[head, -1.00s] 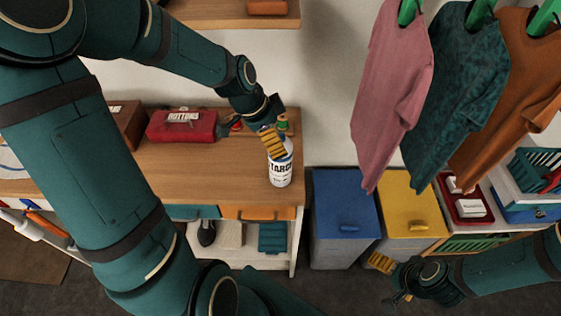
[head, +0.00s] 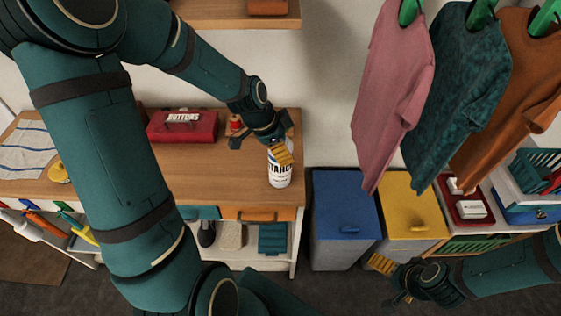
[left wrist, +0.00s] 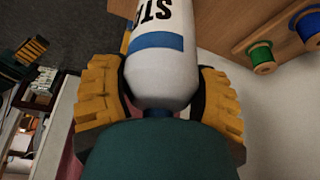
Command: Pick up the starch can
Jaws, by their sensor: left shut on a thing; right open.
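The starch can (head: 280,172) is white with dark lettering. It stands upright on the wooden counter near its right end in the head view. In the left wrist view the can (left wrist: 163,75) fills the space between the two yellow finger pads, with a blue band and part of its lettering showing. My left gripper (head: 279,153) is shut on the upper part of the can. The can's top is partly hidden by the fingers. My right gripper (head: 390,281) is open and empty at the lower right, low in front of the bins.
The wooden counter (head: 225,180) also holds a red buttons box (head: 182,127) and a red spool (head: 235,123). A blue bin (head: 343,205) and a yellow bin (head: 409,205) stand right of it. Shirts (head: 395,85) hang above the bins. A shelf (head: 225,12) is above the counter.

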